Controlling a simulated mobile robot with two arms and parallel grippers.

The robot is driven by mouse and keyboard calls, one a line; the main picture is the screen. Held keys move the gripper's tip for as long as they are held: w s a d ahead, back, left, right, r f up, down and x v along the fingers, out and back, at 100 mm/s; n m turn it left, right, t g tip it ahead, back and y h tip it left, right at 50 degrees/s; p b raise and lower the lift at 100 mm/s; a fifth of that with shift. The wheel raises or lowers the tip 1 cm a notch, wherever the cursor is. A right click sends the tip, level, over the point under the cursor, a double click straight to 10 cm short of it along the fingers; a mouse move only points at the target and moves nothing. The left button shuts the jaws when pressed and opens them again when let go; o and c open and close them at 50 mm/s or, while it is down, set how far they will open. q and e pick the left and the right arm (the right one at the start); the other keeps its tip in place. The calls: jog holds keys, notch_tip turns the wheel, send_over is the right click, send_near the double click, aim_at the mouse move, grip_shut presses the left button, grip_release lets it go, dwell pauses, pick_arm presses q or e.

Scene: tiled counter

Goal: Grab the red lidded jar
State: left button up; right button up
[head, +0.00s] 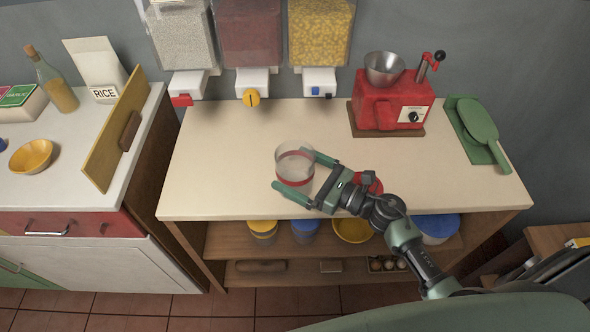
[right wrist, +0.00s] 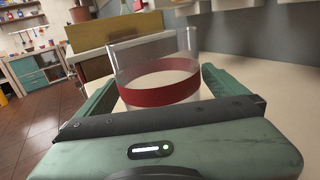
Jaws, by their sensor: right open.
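A clear glass jar with a red band (head: 295,161) stands upright on the cream counter, near its front edge. No lid shows on its open rim. My right gripper (head: 290,167) is open, with its green fingers on either side of the jar. In the right wrist view the jar (right wrist: 160,92) stands between the two fingers, and I cannot tell whether they touch it. A round red piece (head: 369,182), perhaps a lid, lies on the counter, partly hidden behind my right wrist. My left gripper is not in view.
A red grinder (head: 388,103) with a metal bowl stands at the back right, beside a green scoop (head: 478,122). Dispensers (head: 252,40) hang above the counter's back edge. Containers, including a yellow bowl (head: 352,229), sit on the shelf below. The counter's left part is clear.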

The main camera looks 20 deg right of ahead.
jog(key=shift+w+a, duration=0.2)
jog(key=c, duration=1.8)
jog(key=shift+c, duration=0.4)
jog(key=shift+r, duration=0.15)
